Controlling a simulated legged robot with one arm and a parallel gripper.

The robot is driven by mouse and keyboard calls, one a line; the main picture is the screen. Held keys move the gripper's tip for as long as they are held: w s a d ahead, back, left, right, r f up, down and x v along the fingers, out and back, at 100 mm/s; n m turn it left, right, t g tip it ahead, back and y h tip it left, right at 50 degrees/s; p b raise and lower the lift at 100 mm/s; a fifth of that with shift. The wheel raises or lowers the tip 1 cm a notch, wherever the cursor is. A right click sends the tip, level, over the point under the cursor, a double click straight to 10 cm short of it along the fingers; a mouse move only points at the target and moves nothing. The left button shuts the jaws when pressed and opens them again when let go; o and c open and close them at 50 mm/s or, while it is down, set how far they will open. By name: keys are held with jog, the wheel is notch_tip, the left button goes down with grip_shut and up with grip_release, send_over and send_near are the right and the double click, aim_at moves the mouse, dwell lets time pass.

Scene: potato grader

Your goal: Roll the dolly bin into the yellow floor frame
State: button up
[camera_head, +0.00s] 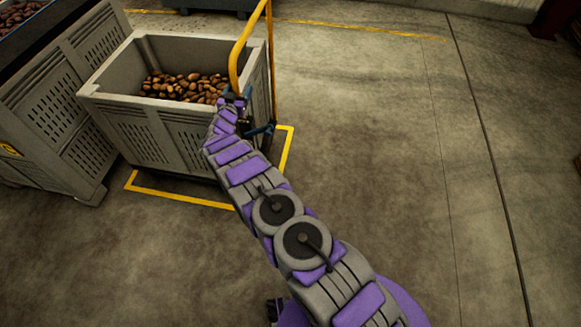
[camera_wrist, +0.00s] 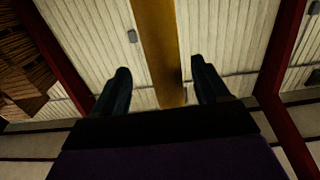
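The dolly bin (camera_head: 152,139) is a grey slatted crate holding brown potatoes, at upper left in the head view. Its yellow push handle (camera_head: 237,62) rises at its right end. The yellow floor frame (camera_head: 183,198) shows as a front line below the bin and a line to its right; the bin hides the rest. The bin stands over the area inside these lines. My gripper (camera_head: 241,104) is at the handle. In the wrist view my gripper (camera_wrist: 161,77) has its dark fingers apart, with the yellow handle bar (camera_wrist: 159,45) between them and small gaps on both sides.
A larger grey slatted bin (camera_head: 52,118) stands close on the left of the dolly bin. Another bin of potatoes (camera_head: 211,5) is at the back. A yellow floor line (camera_head: 360,28) runs along the far side. The concrete floor on the right is clear.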

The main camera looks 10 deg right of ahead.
jog(key=p+v, duration=0.8)
jog(key=v, duration=1.5)
jog(key=shift+a+p, duration=0.35)
jog(key=shift+a, duration=0.15)
jog(key=shift+s+f, duration=0.1)
